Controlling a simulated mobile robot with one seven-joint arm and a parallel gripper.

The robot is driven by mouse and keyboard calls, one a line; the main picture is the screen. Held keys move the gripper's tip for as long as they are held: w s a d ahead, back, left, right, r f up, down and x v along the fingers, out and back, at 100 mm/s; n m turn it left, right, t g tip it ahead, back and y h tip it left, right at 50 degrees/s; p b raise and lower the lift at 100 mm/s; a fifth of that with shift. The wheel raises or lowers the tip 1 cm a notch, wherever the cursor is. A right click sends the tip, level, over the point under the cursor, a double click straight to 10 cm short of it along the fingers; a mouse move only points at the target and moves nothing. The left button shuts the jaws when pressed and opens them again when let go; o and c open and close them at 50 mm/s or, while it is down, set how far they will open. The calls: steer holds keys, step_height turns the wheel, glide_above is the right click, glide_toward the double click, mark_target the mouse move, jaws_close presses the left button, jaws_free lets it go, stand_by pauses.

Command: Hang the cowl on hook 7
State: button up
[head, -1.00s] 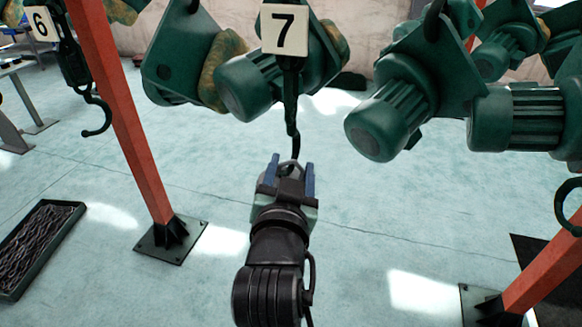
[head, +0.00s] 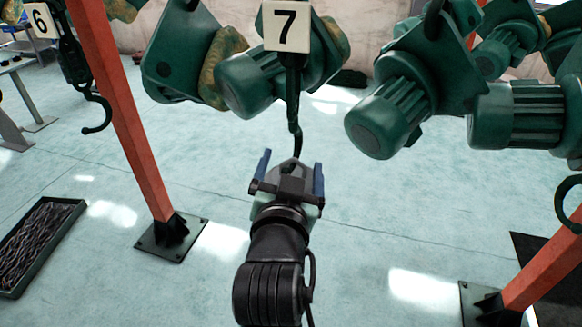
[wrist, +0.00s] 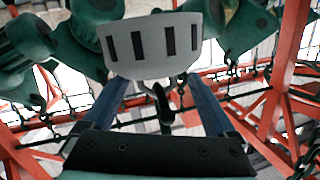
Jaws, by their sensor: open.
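The cowl (wrist: 150,68) is a pale grey curved shell with a row of dark slots, at the top middle of the wrist view, just past the fingertips. In the head view a small grey part of it (head: 291,170) shows between the fingers. Hook 7 (head: 297,140) hangs dark under a white 7 plate (head: 286,27) and its lower end meets the cowl's top. In the wrist view the dark hook (wrist: 160,105) shows below the cowl's rim. How the hook engages the cowl is hidden. My gripper (head: 291,160) is open, blue fingers apart on either side.
Green motor housings (head: 390,115) hang close on both sides and behind hook 7. A red post (head: 122,110) stands left, with hook 6 (head: 97,115) beyond it. A dark tray of chain (head: 40,240) lies on the floor at left.

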steer(key=shift+s, duration=0.15)
steer(key=s+a+r+p, duration=0.1)
steer(key=s+p, duration=0.2)
steer(key=s, duration=0.9)
steer(key=shift+s+a+r+p, duration=0.25)
steer(key=shift+r+p, duration=0.05)
steer(key=shift+r, duration=0.1)
steer(key=shift+f, duration=0.1)
step_height(320, 180, up, 14)
steer(key=w+n+t+b, duration=0.1)
steer(key=w+t+b, duration=0.15)
steer(key=t, duration=0.25)
steer(key=s+r+n+t+y+b, duration=0.1)
steer(key=s+r+t, duration=0.2)
steer(key=r, duration=0.6)
steer(key=s+r+n+t+b, duration=0.1)
steer(key=s+r+n+t, duration=0.1)
steer(key=r, duration=0.7)
steer(key=shift+s+d+t+y, duration=0.35)
steer(key=shift+s+t+y, duration=0.05)
steer(key=shift+s, duration=0.35)
